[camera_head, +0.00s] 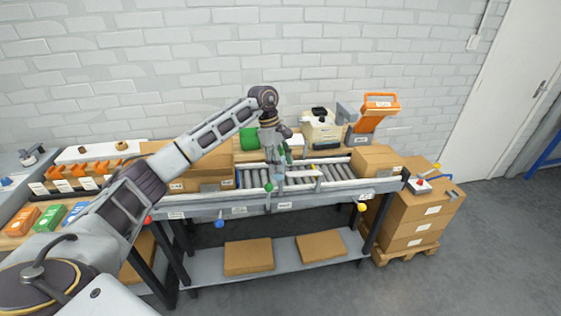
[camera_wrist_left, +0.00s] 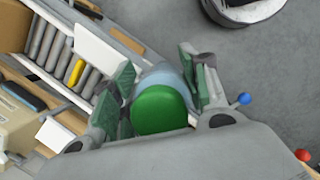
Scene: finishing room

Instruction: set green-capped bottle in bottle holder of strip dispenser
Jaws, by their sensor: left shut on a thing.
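My left gripper (camera_head: 282,158) hangs over the roller conveyor with its fingers pointing down. In the left wrist view its green-padded fingers are closed on the sides of the green-capped bottle (camera_wrist_left: 160,108), a pale, see-through bottle with a round green cap. In the head view the bottle (camera_head: 278,178) is small and partly hidden by the gripper. The beige machine with a black top (camera_head: 320,132), which looks like the strip dispenser, stands behind the conveyor, right of the gripper. Its bottle holder cannot be made out. A beige body (camera_wrist_left: 20,122) shows at the left wrist view's left edge. My right gripper is out of view.
The roller conveyor (camera_head: 335,180) has coloured knobs along its front. Cardboard boxes stand at its left (camera_head: 200,180) and right (camera_head: 378,160) ends. An orange device (camera_head: 380,103) stands right of the beige machine. Stacked cartons (camera_head: 415,215) stand at right.

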